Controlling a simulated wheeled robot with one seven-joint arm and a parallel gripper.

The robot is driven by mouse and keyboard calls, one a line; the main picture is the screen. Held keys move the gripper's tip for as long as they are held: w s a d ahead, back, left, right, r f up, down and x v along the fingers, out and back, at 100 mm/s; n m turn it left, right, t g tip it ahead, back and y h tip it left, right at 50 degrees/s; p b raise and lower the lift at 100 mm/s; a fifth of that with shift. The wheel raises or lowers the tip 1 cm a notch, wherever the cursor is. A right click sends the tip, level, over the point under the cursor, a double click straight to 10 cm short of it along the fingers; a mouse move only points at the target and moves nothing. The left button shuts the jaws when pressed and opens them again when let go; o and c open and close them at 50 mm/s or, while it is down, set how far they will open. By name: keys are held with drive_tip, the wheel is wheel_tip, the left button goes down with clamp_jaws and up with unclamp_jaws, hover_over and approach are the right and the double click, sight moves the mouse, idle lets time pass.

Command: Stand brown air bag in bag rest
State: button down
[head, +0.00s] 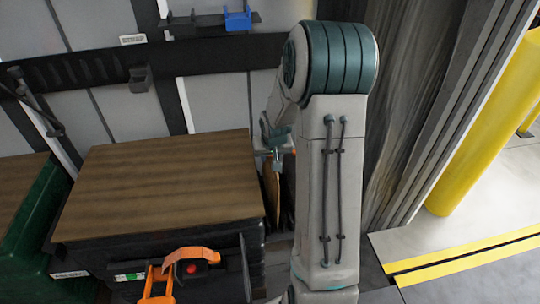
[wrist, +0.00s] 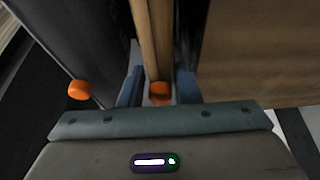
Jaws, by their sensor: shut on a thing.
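The brown air bag (wrist: 153,38) stands as a thin upright sheet between my fingers in the wrist view, with an orange cap (wrist: 160,91) at its near edge. My gripper (wrist: 159,76) is shut on it, one blue-grey finger on each side. In the head view, the bag (head: 270,192) shows as a narrow brown strip beside the wood-topped box, below my gripper (head: 275,153). A dark grey bag-like panel (wrist: 72,45) with its own orange cap (wrist: 79,90) is to its left in the wrist view. The bag's lower end is hidden, and I cannot make out the bag rest.
The wood-topped dark box (head: 160,185) stands close to the left of the brown bag. An orange-handled tool (head: 190,262) is at its front. A green container (head: 28,225) is at far left. A yellow post (head: 485,115) and clear floor (head: 440,237) are right.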

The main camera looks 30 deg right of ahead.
drive_tip(key=shift+f+b, duration=0.35)
drive_tip(key=shift+f, duration=0.1)
drive_tip(key=c, duration=1)
unclamp_jaws()
drive_tip(key=shift+o, duration=0.2)
drive_tip(key=shift+r, duration=0.1)
drive_tip(key=p+v, duration=0.2)
drive_tip(key=v, duration=1.1)
drive_tip(key=s+a+r+n+p, duration=0.1)
drive_tip(key=s+a+r+p, duration=0.3)
drive_tip(key=s+a+r, duration=0.3)
drive_tip(key=s+a+r+n+g+y+p, duration=0.1)
drive_tip(key=s+a+r+n+p, duration=0.1)
drive_tip(key=s+a+r+p, duration=0.2)
drive_tip(key=s+a+r, duration=0.3)
drive_tip(key=s, duration=0.5)
drive_tip(key=shift+s+a+r, duration=0.15)
drive_tip(key=shift+s+a, duration=0.05)
drive_tip(key=shift+s, duration=0.2)
